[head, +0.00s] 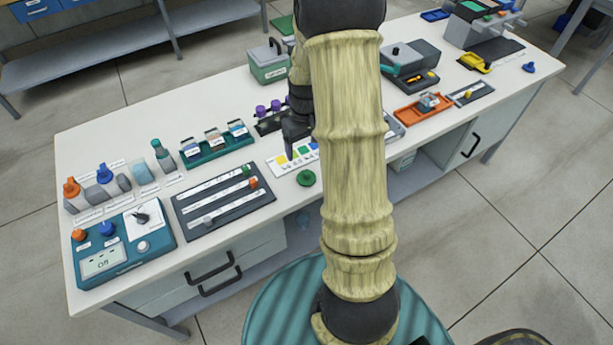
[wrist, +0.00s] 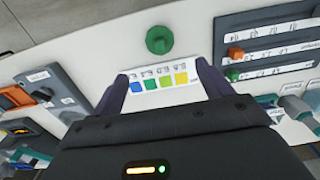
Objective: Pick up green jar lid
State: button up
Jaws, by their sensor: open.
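The green jar lid (head: 306,178), a round disc with a raised knob, lies on the white bench top near its front edge. In the wrist view the green lid (wrist: 159,39) is at top centre, beyond the fingertips and between their lines. My gripper (head: 291,150) is above the bench, a little behind and left of the lid. In the wrist view my gripper (wrist: 163,72) is open and empty, with its fingers on either side of a colour chart card. It does not touch the lid. My arm hides part of the bench in the head view.
The colour chart card (wrist: 160,80) lies beside the lid. A dark slider panel (head: 225,200) is to the left, and a teal control box (head: 122,248) further left. An orange tray (head: 420,108) is to the right.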

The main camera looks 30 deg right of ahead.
aim_at(307, 171)
notch_tip(307, 171, down, 7)
jog(key=shift+r, duration=0.1)
dwell(0.3)
jog(key=shift+s+f+p, duration=0.15)
jog(key=shift+f+p, duration=0.5)
jog(key=shift+f, duration=1.95)
jog(key=c, duration=1.1)
